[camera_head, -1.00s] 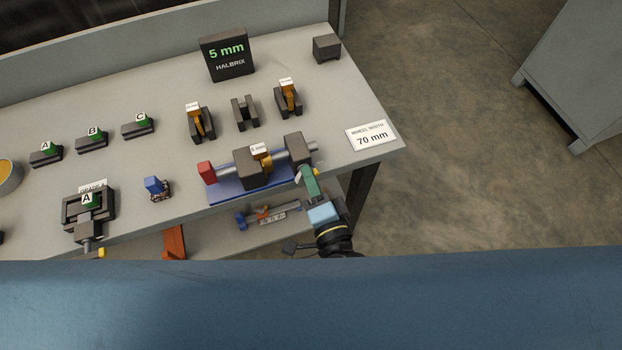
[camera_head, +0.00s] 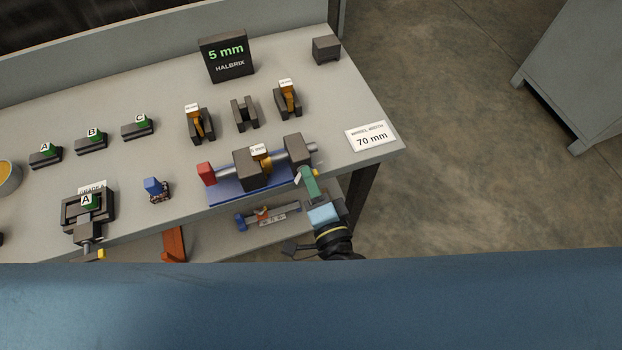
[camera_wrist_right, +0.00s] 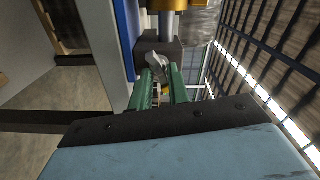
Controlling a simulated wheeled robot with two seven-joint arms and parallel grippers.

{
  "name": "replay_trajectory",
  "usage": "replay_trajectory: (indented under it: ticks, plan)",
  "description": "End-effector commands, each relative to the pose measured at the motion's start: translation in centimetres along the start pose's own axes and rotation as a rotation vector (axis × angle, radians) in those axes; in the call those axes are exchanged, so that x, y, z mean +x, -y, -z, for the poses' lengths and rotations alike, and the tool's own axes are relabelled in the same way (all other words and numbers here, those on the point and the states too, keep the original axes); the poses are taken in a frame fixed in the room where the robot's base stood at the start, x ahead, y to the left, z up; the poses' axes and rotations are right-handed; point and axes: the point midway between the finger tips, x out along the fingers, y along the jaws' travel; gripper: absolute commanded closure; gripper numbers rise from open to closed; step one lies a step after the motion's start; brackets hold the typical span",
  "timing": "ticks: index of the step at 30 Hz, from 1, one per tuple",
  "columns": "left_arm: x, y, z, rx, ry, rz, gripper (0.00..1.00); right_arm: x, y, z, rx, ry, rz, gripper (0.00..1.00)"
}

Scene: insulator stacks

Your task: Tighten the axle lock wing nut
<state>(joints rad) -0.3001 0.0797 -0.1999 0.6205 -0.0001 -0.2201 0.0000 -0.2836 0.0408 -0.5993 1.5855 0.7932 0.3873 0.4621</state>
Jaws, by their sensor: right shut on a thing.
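The axle fixture stands on a blue base (camera_head: 226,194) at the table's front edge, with a grey axle through dark blocks and a red end block (camera_head: 206,174). A brown-orange piece with a "5 mm" tag (camera_head: 258,149) sits on the axle. The silver wing nut (camera_wrist_right: 157,66) is on the face of a dark block (camera_wrist_right: 172,48) in the right wrist view. My right gripper (camera_wrist_right: 160,76) has green fingers shut on the wing nut; in the head view it (camera_head: 300,172) reaches the front of the right-hand block (camera_head: 294,147). My left gripper is not in view.
Behind the fixture are holders with orange pieces (camera_head: 290,97) and a "5 mm" display (camera_head: 227,57). A "70 mm" card (camera_head: 370,136) lies on the right. A blue-topped part (camera_head: 155,187) and a clamp labelled A (camera_head: 85,216) stand left. A lower shelf holds a caliper-like tool (camera_head: 268,216).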

Motion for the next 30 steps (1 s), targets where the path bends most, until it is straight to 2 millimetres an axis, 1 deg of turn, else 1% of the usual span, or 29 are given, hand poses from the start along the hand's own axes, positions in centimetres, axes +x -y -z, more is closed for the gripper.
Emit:
replay_trajectory:
  ticks: [9, 10, 13, 20, 23, 26, 29, 30]
  plan:
    - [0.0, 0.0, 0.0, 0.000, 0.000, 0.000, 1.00, 0.0, 0.0, 0.0, 0.000, 0.000, 0.000, 1.00]
    - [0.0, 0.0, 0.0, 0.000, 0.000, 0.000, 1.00, 0.0, 0.0, 0.0, 0.000, 0.000, 0.000, 0.81]
    - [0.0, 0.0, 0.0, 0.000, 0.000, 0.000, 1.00, 0.0, 0.0, 0.0, 0.000, 0.000, 0.000, 0.68]
    - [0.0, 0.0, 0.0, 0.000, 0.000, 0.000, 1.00, 0.0, 0.0, 0.0, 0.000, 0.000, 0.000, 0.68]
    - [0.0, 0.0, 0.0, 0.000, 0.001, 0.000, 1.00, -0.3, 0.0, 0.0, 0.000, 0.000, -0.001, 0.68]
    - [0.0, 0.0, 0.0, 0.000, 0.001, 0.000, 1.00, -1.3, -0.1, 0.0, -0.001, 0.002, -0.003, 0.68]
    - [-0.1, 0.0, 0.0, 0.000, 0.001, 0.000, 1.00, -3.2, -0.1, -0.1, 0.001, 0.003, -0.003, 0.68]
    - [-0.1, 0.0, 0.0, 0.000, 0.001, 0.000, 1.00, -4.1, -0.1, -0.1, 0.000, 0.003, -0.004, 0.68]
